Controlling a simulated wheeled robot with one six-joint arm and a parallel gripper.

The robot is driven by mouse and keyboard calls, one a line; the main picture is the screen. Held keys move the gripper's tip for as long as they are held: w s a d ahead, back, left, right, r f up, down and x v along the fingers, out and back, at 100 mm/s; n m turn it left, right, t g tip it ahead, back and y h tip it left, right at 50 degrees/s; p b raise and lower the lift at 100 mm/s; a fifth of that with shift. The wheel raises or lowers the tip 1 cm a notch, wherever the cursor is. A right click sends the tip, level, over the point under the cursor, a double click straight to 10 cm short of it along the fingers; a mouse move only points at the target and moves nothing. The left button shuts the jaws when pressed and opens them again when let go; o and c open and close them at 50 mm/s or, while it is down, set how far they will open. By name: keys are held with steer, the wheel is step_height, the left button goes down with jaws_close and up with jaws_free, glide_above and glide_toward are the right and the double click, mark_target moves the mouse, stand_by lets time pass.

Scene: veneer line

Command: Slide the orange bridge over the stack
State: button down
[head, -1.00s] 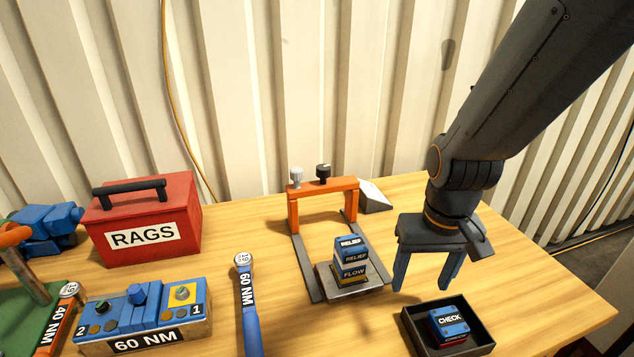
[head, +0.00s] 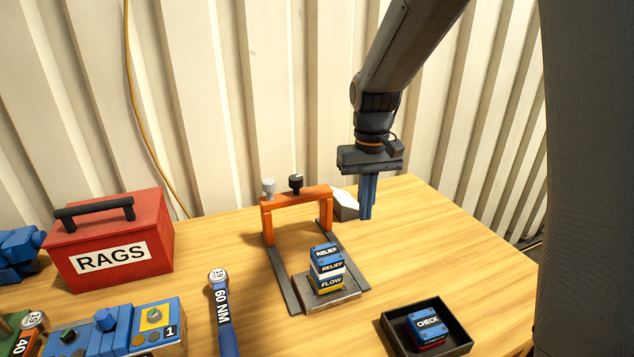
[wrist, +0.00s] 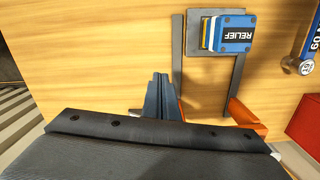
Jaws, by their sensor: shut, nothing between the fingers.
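The orange bridge (head: 297,198) stands at the far end of two dark rails, with a grey knob and a black knob on top. The stack of blue-topped blocks (head: 327,268), labelled RELIEF, RELIEF and FLOW, sits on a grey plate (head: 345,292) at the near end of the rails, clear of the bridge. My gripper (head: 366,214) is shut and empty, fingers down, to the right of the bridge and apart from it. In the wrist view the shut fingers (wrist: 160,97) show beside the rails. The bridge (wrist: 243,117) is partly hidden there by my gripper body.
A dark tray (head: 461,338) holding a CHECK block is at the front right. A pale wedge (head: 345,204) lies right behind the bridge, near my fingers. A 60 NM torque wrench (head: 222,315) and red RAGS box (head: 110,240) are left.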

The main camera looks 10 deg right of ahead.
steer(key=w+a+r+n+g+b, duration=0.1)
steer(key=w+a+r, duration=0.2)
steer(key=w, duration=0.4)
steer(key=w+a+r+g+b, duration=0.1)
steer(key=w+a+r, duration=0.25)
steer(key=w, duration=0.35)
steer(key=w+a+r+n+b, duration=0.15)
steer(key=w+a, duration=0.25)
steer(key=w, duration=0.4)
steer(key=s+d+f+p, duration=0.2)
steer(key=s+f+p, duration=0.4)
steer(key=f, duration=0.3)
steer(key=shift+s+f+h, duration=0.15)
steer(key=shift+s+h, duration=0.2)
steer(key=shift+h, duration=0.05)
